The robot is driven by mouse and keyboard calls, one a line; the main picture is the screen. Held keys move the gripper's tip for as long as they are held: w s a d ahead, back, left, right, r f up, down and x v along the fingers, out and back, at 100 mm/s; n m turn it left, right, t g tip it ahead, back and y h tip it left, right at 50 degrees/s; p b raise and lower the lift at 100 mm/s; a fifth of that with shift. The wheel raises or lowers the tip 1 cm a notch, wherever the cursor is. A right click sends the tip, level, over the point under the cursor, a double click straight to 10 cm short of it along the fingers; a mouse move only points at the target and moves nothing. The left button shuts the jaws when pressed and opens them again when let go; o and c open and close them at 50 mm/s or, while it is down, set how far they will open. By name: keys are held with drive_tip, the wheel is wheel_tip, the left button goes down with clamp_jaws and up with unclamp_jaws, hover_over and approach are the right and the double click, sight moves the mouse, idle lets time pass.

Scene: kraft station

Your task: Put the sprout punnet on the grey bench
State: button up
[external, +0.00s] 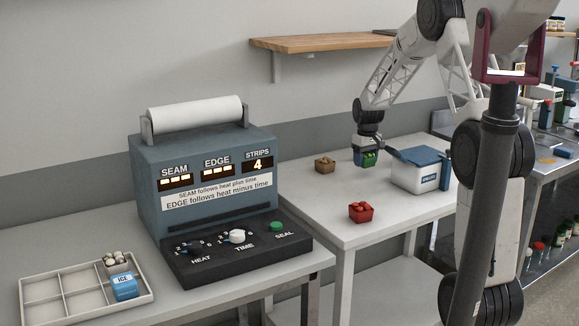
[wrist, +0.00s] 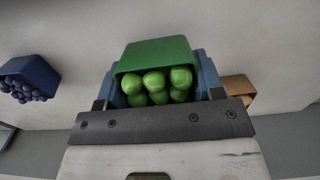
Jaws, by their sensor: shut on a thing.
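The sprout punnet (external: 369,160) is a small green tub with round green sprouts. My gripper (external: 368,148) is shut on it, over the pale grey bench (external: 310,205) right of the sealing machine. In the wrist view the sprout punnet (wrist: 157,55) sits upright-looking between blue finger pads, with several sprouts showing. I cannot tell whether its base touches the bench top. Another, metal-topped bench (external: 550,165) stands at the far right.
A tan punnet (external: 325,164), a red punnet (external: 361,213) and a white box with a blue lid (external: 420,178) stand nearby. A dark blue punnet (wrist: 30,78) shows in the wrist view. The sealing machine (external: 205,180) and divided tray (external: 60,300) are left.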

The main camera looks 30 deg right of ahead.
sight(365, 175)
drive_tip(key=shift+f, duration=1.85)
drive_tip(key=shift+f, duration=0.1)
drive_tip(key=o, duration=0.9)
wheel_tip(365, 175, up, 12)
drive_tip(key=shift+r, duration=0.1)
